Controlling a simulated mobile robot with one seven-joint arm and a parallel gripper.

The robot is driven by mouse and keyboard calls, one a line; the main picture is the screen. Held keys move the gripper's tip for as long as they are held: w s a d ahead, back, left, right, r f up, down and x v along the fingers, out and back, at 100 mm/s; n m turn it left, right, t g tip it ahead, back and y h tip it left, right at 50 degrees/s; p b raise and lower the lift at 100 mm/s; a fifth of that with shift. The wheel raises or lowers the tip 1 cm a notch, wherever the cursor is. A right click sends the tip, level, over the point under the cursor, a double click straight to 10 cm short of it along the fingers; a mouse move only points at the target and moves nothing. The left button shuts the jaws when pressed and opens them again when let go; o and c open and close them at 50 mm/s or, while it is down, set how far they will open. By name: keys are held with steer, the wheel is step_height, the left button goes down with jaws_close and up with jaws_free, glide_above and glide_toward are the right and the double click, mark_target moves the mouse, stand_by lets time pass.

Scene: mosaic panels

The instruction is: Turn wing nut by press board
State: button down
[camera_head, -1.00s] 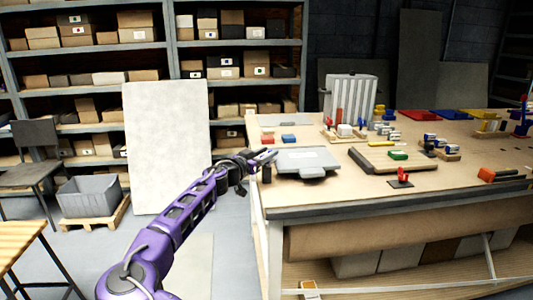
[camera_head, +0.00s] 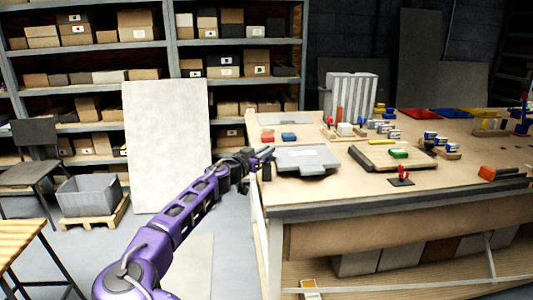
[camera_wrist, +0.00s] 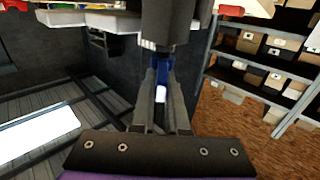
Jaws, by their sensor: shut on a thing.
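The press board is a flat grey board (camera_head: 309,159) on the left part of the workbench in the head view. My gripper (camera_head: 268,152) is at its left edge, above the bench's left side. In the wrist view, my gripper (camera_wrist: 162,72) is shut on a small blue piece, the wing nut (camera_wrist: 163,75), between its fingertips. A dark grey block (camera_wrist: 167,22) stands just beyond the fingertips and hides what lies behind. A white patch shows between the fingers. The nut is too small to tell in the head view.
Floor is free left of the bench.

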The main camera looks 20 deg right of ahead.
steer(key=t+y+b, duration=0.1)
steer(key=n+t+b, duration=0.1)
steer(key=b, duration=0.1)
steer(key=shift+s+f+n+y, duration=0.1)
steer(key=shift+f+n+y, duration=0.2)
steer(key=shift+y, duration=0.1)
steer(key=shift+r+n+t+y+b, duration=0.25)
steer(key=shift+n+t+y+b, duration=0.2)
steer(key=shift+n+t+y, duration=0.25)
steer(key=shift+d+r+n+t+y, duration=0.15)
steer(key=shift+n+t+y, duration=0.7)
steer(key=shift+y, duration=0.45)
steer(key=shift+r+n+t+y, duration=0.1)
steer(key=shift+n+t+y, duration=0.55)
steer(key=shift+n+y, duration=0.9)
steer(key=shift+y, duration=0.55)
steer(key=shift+a+n+t+y, duration=0.2)
steer(key=shift+n+t+y, duration=0.25)
steer(key=shift+y, duration=0.25)
steer(key=shift+f, duration=0.1)
steer(key=c, duration=0.9)
jaws_free()
